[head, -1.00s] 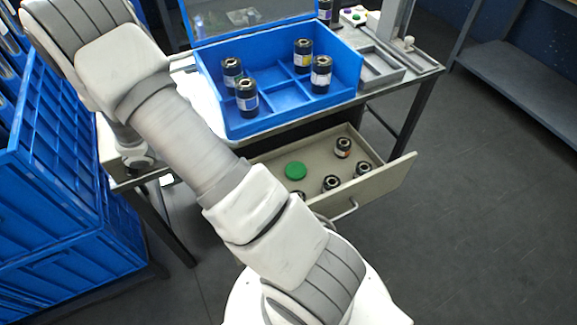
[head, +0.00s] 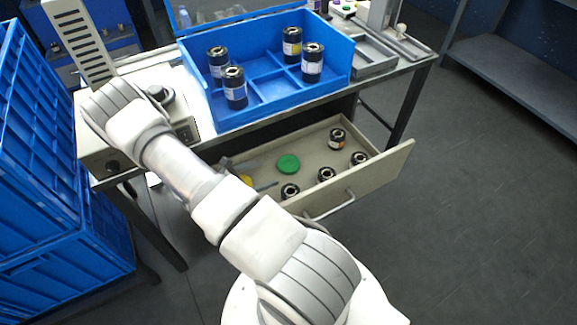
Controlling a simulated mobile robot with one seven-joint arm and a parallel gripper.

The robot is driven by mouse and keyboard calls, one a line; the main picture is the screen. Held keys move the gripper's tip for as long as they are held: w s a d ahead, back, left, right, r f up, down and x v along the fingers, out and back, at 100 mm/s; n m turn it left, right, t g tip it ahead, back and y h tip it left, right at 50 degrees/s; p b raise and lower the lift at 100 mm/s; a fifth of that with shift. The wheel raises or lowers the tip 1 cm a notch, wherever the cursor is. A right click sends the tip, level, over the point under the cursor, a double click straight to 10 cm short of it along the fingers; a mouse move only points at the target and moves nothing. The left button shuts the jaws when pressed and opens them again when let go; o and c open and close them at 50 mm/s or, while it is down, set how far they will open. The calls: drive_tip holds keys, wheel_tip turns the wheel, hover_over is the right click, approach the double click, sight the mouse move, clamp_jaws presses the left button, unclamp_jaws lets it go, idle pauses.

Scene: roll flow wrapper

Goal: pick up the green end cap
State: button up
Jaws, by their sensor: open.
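The green end cap (head: 288,163) is a flat green disc lying on the floor of the open drawer (head: 400,168), left of its middle. It lies clear of the black cylinders there. My gripper (head: 256,174) is mostly hidden behind my arm. Only what look like its dark, thin fingers show, at the drawer's left end. They are apart, so it is open, left of the green cap. I see nothing held between them, but my arm covers part of this area. A yellow piece (head: 246,180) shows beside the fingers, partly hidden.
Several black cylinders (head: 337,138) stand in the drawer, right of and in front of the cap. A blue divided bin (head: 285,92) with more cylinders stands on the table above. Blue crates (head: 60,235) are stacked at left. The floor at right is clear.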

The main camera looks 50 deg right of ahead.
sight(286, 164)
drive_tip(key=x, duration=0.3)
drive_tip(key=shift+d+f+b, duration=0.15)
drive_tip(key=shift+d+b, duration=0.15)
drive_tip(key=shift+r+b+x, duration=0.2)
drive_tip(key=shift+b+x, duration=0.25)
drive_tip(key=shift+x, duration=0.9)
drive_tip(key=shift+r+b+x, duration=0.2)
drive_tip(key=shift+b+x, duration=0.25)
drive_tip(key=shift+x, duration=0.9)
drive_tip(key=shift+w+d, duration=0.1)
drive_tip(key=shift+d, duration=0.05)
drive_tip(key=shift+c, duration=0.2)
drive_tip(key=c, duration=0.9)
